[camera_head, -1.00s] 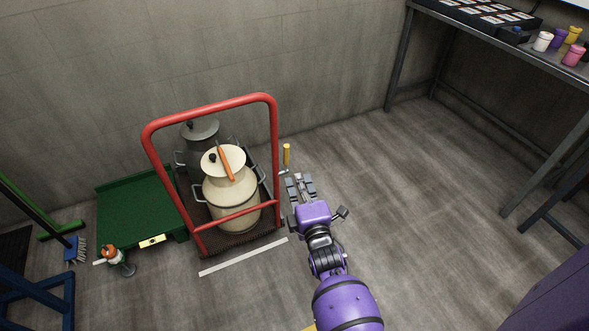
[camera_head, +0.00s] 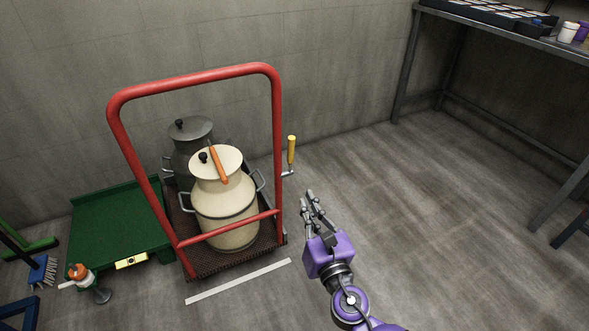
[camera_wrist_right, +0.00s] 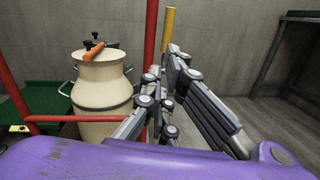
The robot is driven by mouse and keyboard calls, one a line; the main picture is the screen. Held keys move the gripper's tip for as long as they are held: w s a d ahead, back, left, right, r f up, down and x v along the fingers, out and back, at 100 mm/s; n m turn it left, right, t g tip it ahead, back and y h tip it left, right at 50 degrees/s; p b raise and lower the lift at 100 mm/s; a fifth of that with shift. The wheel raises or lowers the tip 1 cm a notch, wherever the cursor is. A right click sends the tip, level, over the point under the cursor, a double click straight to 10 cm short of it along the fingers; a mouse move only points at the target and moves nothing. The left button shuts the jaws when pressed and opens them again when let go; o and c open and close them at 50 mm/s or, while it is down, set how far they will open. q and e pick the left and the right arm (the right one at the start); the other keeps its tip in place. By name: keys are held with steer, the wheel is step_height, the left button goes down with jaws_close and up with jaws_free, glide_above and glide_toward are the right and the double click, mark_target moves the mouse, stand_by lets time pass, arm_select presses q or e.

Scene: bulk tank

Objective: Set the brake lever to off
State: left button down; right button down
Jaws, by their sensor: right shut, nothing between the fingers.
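The brake lever (camera_head: 291,152) has a yellow grip and stands upright at the right side of the red-framed cart (camera_head: 278,130). In the right wrist view the yellow lever (camera_wrist_right: 169,25) rises behind my fingers, and its lower part is hidden by them. My right gripper (camera_head: 311,194) is shut and empty. It is in front of and to the right of the lever, apart from it. The fingers also show in the right wrist view (camera_wrist_right: 172,55). My left gripper is not in view.
A cream milk can (camera_head: 226,205) with an orange-handled tool on its lid and a grey can (camera_head: 188,150) stand on the cart. A green platform (camera_head: 115,225) is at left. A white line (camera_head: 238,281) marks the floor. The floor at right is clear up to the bench (camera_head: 480,125).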

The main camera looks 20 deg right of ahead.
mark_target(293, 149)
steer(key=w+d+r, duration=0.1)
steer(key=w+r, duration=0.1)
steer(key=w, duration=0.4)
steer(key=w+d+r+h, duration=0.1)
steer(key=w+d+r, duration=0.1)
steer(key=w, duration=0.5)
steer(key=shift+w+t, duration=0.2)
steer(key=shift+t, duration=0.1)
steer(key=shift+d, duration=0.1)
steer(key=shift+w+r+n+p, duration=0.25)
steer(key=shift+w+n+p, duration=0.05)
steer(key=shift+p, duration=0.05)
steer(key=shift+w+r, duration=0.15)
steer(key=shift+w, duration=0.35)
steer(key=shift+s, duration=0.15)
